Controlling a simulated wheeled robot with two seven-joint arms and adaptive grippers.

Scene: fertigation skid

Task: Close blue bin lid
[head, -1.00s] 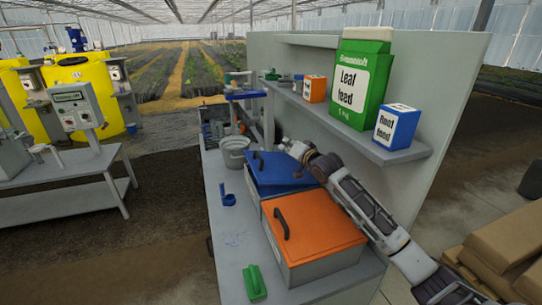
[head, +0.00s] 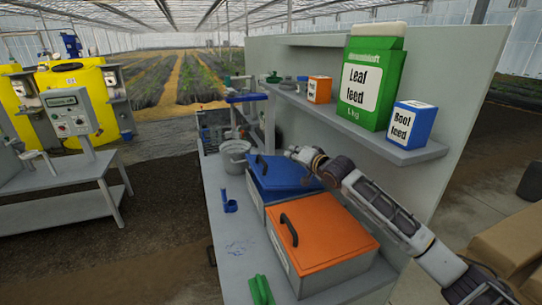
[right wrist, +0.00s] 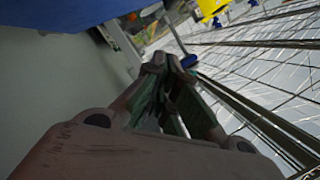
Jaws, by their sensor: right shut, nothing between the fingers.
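The blue bin lid (head: 278,174) with its black handle (head: 261,165) is on a grey bin (head: 254,193) on the bench in the head view. The lid looks slightly tilted, with its handle side close to the rim; the far side is partly hidden by my arm. My right gripper (head: 291,152) is shut and empty, just above the lid's far right edge. I cannot tell whether it touches the lid. In the right wrist view, the closed fingers (right wrist: 170,64) show, and a blue surface, likely the lid (right wrist: 50,14), fills the top left. My left gripper is not in view.
An orange-lidded bin (head: 320,232) stands in front of the blue one. A grey bucket (head: 234,157), a blue scoop (head: 229,201) and a green tool (head: 261,290) are on the bench. A shelf (head: 400,152) with feed packages runs close behind my right arm.

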